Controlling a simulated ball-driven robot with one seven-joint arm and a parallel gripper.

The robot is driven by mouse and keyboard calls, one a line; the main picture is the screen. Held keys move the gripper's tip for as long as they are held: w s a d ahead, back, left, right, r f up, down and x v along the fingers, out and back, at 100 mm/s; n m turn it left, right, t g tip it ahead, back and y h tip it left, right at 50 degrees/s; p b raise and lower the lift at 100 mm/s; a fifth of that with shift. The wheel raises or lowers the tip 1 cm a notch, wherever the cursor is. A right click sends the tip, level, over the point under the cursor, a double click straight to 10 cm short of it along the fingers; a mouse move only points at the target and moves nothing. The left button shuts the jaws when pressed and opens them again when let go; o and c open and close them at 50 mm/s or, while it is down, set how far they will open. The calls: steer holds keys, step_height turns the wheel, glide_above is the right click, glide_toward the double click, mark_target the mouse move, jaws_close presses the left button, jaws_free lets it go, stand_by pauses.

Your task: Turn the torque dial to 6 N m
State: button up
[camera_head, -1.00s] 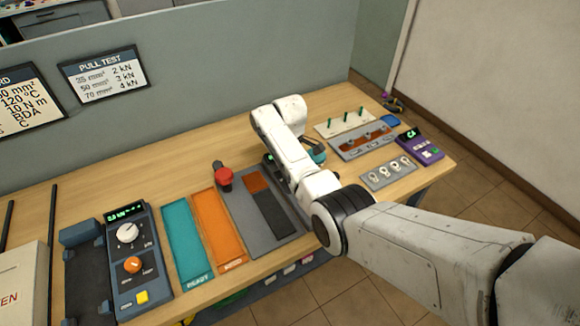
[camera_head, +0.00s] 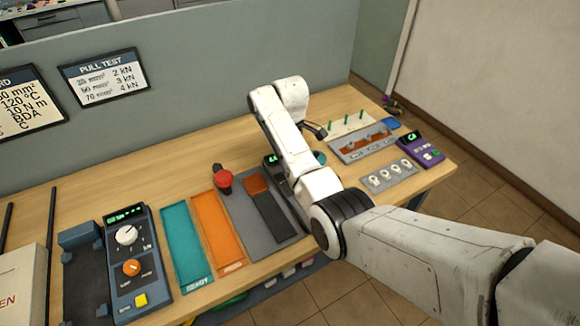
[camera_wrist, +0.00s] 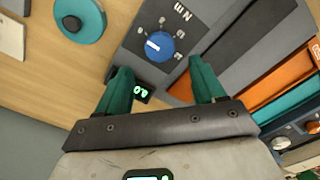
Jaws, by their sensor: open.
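The torque dial (camera_wrist: 160,46) is a blue round knob with a white pointer line, on a dark grey panel marked "N m" in the wrist view. Several numbers ring it, too small to read surely. A small green lit display (camera_wrist: 141,93) sits by the dial, partly hidden by a finger. My gripper (camera_wrist: 162,80) is open, its two green fingers apart with the dial beyond and between their tips. It does not appear to hold anything. In the head view my arm hides the dial, and a lit display (camera_head: 272,159) shows beside the arm.
A teal round thing with a dark knob (camera_wrist: 80,18) stands close to the panel. Orange (camera_head: 217,232) and teal (camera_head: 185,243) trays lie to the left, with a red button (camera_head: 223,180) between them and my arm. A grey console (camera_head: 130,260) stands farther left. Racks fill the right end.

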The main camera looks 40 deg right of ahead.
steer(key=shift+r+b, duration=0.3)
steer(key=shift+r, duration=2.3)
